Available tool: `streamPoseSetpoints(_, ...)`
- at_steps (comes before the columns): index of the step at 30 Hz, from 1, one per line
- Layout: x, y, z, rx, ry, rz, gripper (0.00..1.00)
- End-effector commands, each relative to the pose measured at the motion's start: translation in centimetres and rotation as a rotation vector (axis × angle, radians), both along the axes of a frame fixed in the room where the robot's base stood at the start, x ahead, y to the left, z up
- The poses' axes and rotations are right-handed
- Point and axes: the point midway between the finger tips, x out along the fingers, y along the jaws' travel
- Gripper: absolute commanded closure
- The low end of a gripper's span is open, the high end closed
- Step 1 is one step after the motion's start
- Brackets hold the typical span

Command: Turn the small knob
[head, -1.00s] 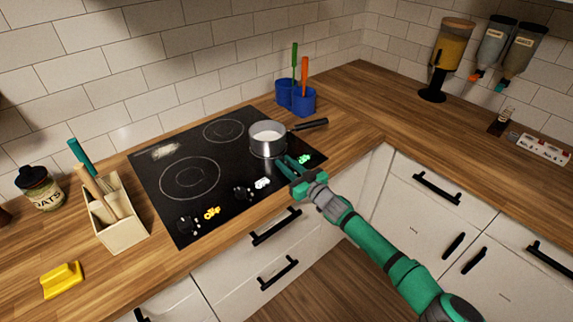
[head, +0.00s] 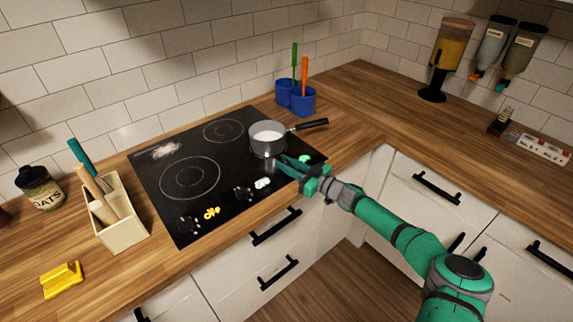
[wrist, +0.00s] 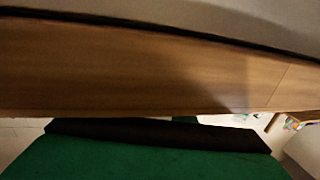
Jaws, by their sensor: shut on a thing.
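The black glass stove (head: 160,185) is set in the wooden counter, with knobs along its front edge. Black knobs show at the front left (head: 188,222) and middle (head: 243,193). My gripper (head: 285,164) reaches over the front right corner, beside the green mark (head: 305,158). It is shut on the small knob there, which the fingers hide. A grey pot (head: 267,147) stands on the right burner just behind the fingers. The wrist view shows my green gripper body (wrist: 150,160) close to wood; the knob is not visible there.
The pot's black handle (head: 313,124) points right. Blue utensil cups (head: 302,103) stand behind it.

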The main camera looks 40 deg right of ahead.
Motion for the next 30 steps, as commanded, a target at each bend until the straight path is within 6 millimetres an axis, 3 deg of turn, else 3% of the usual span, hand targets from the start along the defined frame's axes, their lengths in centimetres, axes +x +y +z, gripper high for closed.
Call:
streamPoseSetpoints(6,-0.1,-0.3,0.0,-0.001,0.001,-0.006,1.0)
streamPoseSetpoints(7,-0.1,-0.3,0.0,-0.001,0.001,-0.006,0.76)
streamPoseSetpoints(9,-0.1,-0.3,0.0,-0.001,0.001,-0.006,0.6)
streamPoseSetpoints(20,-0.3,-0.2,0.0,-0.001,0.0,-0.003,0.6)
streamPoseSetpoints(30,-5.2,-1.6,0.0,0.0,-0.001,-0.003,0.6)
